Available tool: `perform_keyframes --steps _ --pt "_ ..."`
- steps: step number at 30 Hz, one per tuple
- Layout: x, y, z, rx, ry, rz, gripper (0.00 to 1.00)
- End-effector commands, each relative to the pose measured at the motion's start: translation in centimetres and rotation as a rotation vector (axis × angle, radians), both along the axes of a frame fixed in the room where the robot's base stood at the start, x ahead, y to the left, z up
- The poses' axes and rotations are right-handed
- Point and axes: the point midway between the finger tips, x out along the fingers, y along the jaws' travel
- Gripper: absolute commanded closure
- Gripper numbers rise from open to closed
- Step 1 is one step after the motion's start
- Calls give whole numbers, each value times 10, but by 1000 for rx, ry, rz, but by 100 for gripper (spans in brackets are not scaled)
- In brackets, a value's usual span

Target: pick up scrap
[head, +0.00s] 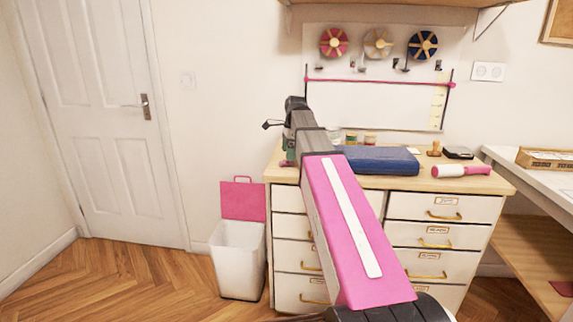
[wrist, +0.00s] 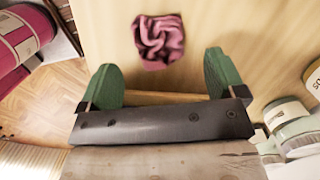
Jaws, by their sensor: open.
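The scrap (wrist: 160,40), a crumpled piece of dark pink cloth, lies on the light wood top in the wrist view. My gripper (wrist: 160,66) is open, with its two green fingers apart. The scrap lies just beyond the fingertips, roughly centred between them, and nothing is held. In the head view my arm hides most of the gripper and the area around it at the left end of the drawer cabinet's top (head: 425,183). I cannot clearly make out the scrap there.
Jars (wrist: 290,120) stand close to the right finger. A dark blue case (head: 380,160) and a pink-and-white roller (head: 462,171) lie on the cabinet. A white bin (head: 238,262) with a raised pink lid (head: 243,202) stands left of it. Floor before the door is clear.

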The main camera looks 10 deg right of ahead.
Motion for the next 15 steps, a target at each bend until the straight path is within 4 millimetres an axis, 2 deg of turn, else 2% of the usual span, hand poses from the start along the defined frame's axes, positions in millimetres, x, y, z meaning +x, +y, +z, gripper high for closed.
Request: perform_keyframes --steps 7,15 --pt "-1 7 -31 0 1 0 11" --pt "0 8 -35 0 -1 0 11"
